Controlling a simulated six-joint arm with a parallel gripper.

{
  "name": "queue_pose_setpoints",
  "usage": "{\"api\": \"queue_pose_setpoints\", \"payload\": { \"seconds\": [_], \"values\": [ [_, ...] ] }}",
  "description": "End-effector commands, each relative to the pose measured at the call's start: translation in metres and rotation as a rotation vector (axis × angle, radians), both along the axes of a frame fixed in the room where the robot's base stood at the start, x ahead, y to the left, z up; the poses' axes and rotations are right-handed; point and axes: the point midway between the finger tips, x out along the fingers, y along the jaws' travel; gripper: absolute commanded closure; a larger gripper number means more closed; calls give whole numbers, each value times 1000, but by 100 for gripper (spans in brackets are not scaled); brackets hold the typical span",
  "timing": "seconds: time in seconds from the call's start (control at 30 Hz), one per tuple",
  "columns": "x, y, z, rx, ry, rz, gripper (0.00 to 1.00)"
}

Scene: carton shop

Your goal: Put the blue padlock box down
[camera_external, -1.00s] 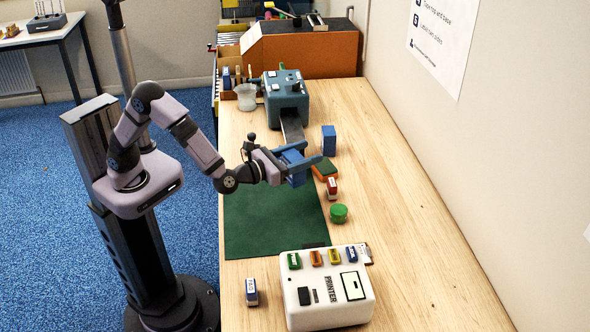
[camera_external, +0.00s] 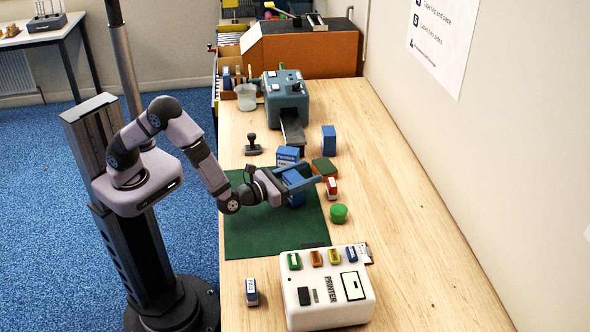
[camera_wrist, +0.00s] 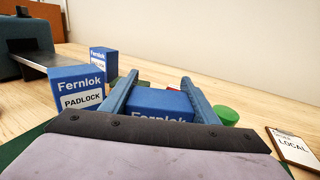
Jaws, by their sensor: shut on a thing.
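My gripper (camera_external: 299,184) is shut on a blue padlock box (camera_external: 294,194), low over the green mat (camera_external: 262,236). In the wrist view the held box (camera_wrist: 160,103) sits between the two blue fingers, its lettering partly cut off by the gripper body. I cannot tell whether its base touches the mat. A second blue box (camera_external: 287,156) marked Fernlok stands just behind it at the mat's far edge; it reads PADLOCK in the wrist view (camera_wrist: 80,92). A third blue box (camera_external: 329,140) stands further back to the right.
A white printer (camera_external: 328,288) with coloured stamps stands in front. A green round tin (camera_external: 338,213), a red stamp (camera_external: 331,188) and an ink pad (camera_external: 324,170) lie right of the mat. A blue-grey machine (camera_external: 287,98) is behind. The mat's front left is clear.

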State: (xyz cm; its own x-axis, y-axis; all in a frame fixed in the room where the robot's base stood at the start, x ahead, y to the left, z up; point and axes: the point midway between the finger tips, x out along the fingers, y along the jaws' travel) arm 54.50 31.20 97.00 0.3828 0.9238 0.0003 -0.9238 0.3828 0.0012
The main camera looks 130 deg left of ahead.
Motion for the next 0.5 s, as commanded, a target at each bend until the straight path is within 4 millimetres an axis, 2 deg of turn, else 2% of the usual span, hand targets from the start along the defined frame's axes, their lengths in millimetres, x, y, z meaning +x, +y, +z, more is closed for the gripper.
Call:
{"api": "queue_pose_setpoints", "payload": {
  "seconds": [0.3,0.33,0.4,0.5],
  "values": [
    [0,0,-4,1,-1,0,73],
    [0,0,-3,0,0,0,41],
    [0,0,-3,0,0,0,27],
    [0,0,-3,0,0,0,27]
  ]
}}
